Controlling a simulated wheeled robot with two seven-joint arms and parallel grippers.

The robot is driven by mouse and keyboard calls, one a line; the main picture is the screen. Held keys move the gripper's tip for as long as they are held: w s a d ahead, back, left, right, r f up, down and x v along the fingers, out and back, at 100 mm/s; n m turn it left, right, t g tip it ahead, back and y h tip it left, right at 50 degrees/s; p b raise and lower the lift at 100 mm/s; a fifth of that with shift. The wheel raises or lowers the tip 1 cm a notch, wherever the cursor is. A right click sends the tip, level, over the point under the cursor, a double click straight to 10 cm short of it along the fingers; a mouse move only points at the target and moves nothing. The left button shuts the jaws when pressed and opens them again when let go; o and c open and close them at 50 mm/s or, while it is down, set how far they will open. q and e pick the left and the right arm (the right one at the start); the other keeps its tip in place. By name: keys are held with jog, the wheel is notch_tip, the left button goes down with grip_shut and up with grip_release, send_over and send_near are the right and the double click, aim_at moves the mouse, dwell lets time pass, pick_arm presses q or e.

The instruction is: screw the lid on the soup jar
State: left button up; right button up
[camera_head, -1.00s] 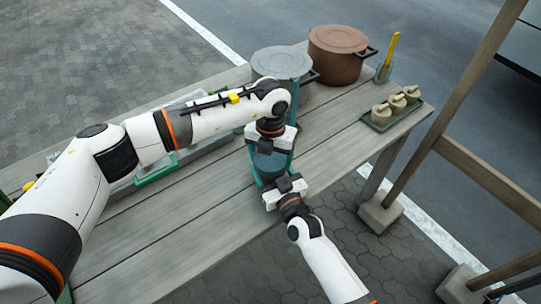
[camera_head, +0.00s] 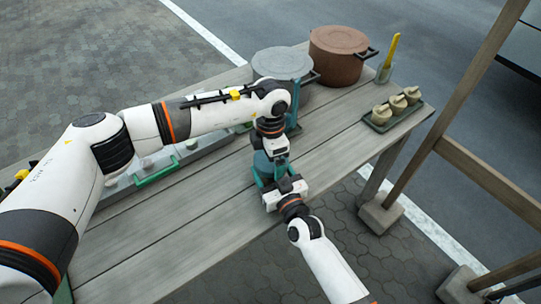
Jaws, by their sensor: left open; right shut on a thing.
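The soup jar (camera_head: 262,166) is a blue-teal vessel standing upright near the front edge of the wooden table, partly covered by both grippers. My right gripper (camera_head: 272,183) reaches in from the front and is shut on the jar's lower side. My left gripper (camera_head: 273,151) points down directly over the jar top, with its jaws open. The lid cannot be made out; the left gripper and wrist hide the jar's mouth, so I cannot tell whether the lid sits on it.
A grey-lidded pot (camera_head: 283,64) and a brown pot (camera_head: 338,55) stand at the back. A tray of small beige jars (camera_head: 397,110) and a cup with a yellow utensil (camera_head: 385,72) are at the right end. A green-handled tray (camera_head: 158,173) lies under my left arm. The front-left tabletop (camera_head: 150,250) is clear.

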pick_arm(q)
jog(key=shift+s+d, duration=0.2)
notch_tip(320, 180, up, 12)
jog(key=shift+w+a, duration=0.15)
jog(key=shift+w, duration=0.05)
pick_arm(e)
jog(key=o, duration=2)
jog(key=shift+c, duration=0.2)
jog(key=shift+s, duration=0.1)
pick_arm(q)
jog(key=shift+f, duration=0.1)
pick_arm(e)
jog(key=v, duration=1.1)
jog(key=shift+s+d, duration=0.2)
jog(key=shift+s, duration=0.15)
